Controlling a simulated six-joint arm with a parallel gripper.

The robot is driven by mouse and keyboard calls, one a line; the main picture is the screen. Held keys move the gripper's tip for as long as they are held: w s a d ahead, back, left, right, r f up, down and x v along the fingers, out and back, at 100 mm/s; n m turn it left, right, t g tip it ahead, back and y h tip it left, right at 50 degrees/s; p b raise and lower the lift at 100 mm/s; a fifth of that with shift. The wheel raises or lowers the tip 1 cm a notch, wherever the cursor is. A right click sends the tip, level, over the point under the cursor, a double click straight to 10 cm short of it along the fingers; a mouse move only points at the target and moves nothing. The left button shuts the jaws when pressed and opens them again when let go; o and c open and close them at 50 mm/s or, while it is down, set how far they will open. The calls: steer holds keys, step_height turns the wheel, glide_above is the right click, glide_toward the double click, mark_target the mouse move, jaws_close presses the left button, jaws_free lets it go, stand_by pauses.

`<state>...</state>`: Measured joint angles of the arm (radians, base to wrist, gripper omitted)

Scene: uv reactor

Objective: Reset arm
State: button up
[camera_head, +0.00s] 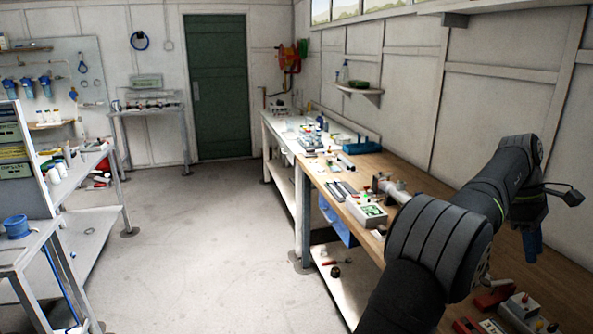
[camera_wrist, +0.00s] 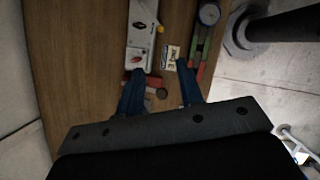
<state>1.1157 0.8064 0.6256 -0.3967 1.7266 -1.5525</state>
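My gripper shows in the wrist view with two blue fingers (camera_wrist: 160,85) set wide apart. It is open, and nothing is held between the fingers. It hangs above the wooden workbench. In the head view my arm reaches over the right bench, and the blue gripper fingers (camera_head: 533,245) point down at the right. The fingertips stand apart from the things on the bench, as far as I can tell.
Below the gripper are a white device (camera_wrist: 142,35), a small labelled card (camera_wrist: 171,56) and a round dark gauge-like part (camera_wrist: 208,14). The wooden workbench (camera_wrist: 75,60) is bare on the left in the wrist view. A white box with a green panel (camera_head: 368,210) stands farther along the bench. The floor (camera_head: 210,230) is clear.

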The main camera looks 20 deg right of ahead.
mark_target(541, 322)
steer(key=x, duration=1.7)
steer(key=shift+f, duration=0.25)
steer(key=shift+s+a, duration=0.1)
steer(key=shift+s, duration=0.05)
steer(key=shift+s+a+n, duration=0.35)
steer(key=shift+n, duration=0.35)
stand_by(1.1)
